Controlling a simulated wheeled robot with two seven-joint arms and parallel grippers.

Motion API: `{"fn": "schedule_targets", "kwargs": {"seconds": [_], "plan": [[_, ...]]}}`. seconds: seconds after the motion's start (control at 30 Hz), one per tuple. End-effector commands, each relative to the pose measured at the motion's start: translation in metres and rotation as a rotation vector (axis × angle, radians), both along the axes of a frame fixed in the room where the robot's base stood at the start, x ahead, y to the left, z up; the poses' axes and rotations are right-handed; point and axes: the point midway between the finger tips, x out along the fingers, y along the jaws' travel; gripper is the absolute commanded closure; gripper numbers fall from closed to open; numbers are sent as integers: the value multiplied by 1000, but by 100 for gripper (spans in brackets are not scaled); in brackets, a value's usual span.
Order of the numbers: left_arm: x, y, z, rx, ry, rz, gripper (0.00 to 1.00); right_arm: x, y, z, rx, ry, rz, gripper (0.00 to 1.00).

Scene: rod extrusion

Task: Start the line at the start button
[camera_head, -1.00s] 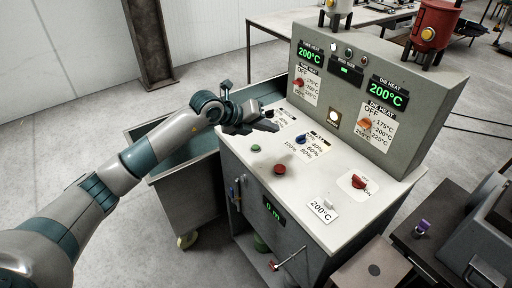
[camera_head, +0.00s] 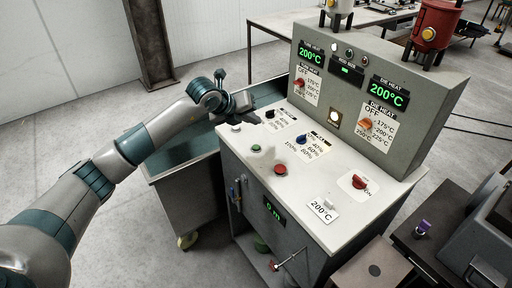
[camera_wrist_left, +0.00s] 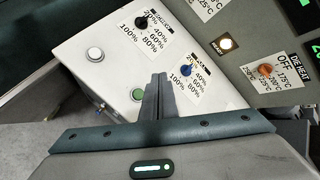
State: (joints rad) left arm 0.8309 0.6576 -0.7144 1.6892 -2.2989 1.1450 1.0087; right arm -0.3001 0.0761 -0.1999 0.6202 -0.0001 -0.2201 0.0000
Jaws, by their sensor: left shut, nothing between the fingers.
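The control console (camera_head: 335,228) has a green button (camera_head: 256,148) on its sloping top, with a red button (camera_head: 280,169) nearer its front edge. A white button (camera_head: 236,128) sits farther left. My left gripper (camera_head: 250,104) is above the console's left end, apart from the buttons in the head view. In the left wrist view its shut, empty fingers (camera_wrist_left: 158,80) point at the console top. The green button (camera_wrist_left: 138,94) shows just left of them there, and the white button (camera_wrist_left: 95,54) farther left. The red button is not visible in that view. My right gripper is not in view.
A black knob (camera_head: 270,114), a blue knob (camera_head: 301,138) and a red switch (camera_head: 359,182) stand on the console top. Behind rises a panel with heat dials and green displays reading 200°C. A length display (camera_head: 273,210) reads 0 m. A water trough (camera_head: 186,150) stands left.

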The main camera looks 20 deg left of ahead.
Motion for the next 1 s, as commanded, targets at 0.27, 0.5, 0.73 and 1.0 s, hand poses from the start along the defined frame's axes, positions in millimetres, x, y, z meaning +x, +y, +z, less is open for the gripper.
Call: {"fn": "schedule_targets", "kwargs": {"seconds": [0.27,0.5,0.73,1.0], "plan": [[0,1,-30,1,3,1,100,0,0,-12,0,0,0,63],[0,0,-58,0,0,0,100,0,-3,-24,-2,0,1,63],[0,0,-77,-1,0,-1,100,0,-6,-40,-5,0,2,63],[0,0,-81,-1,0,-1,100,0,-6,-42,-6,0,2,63]]}}
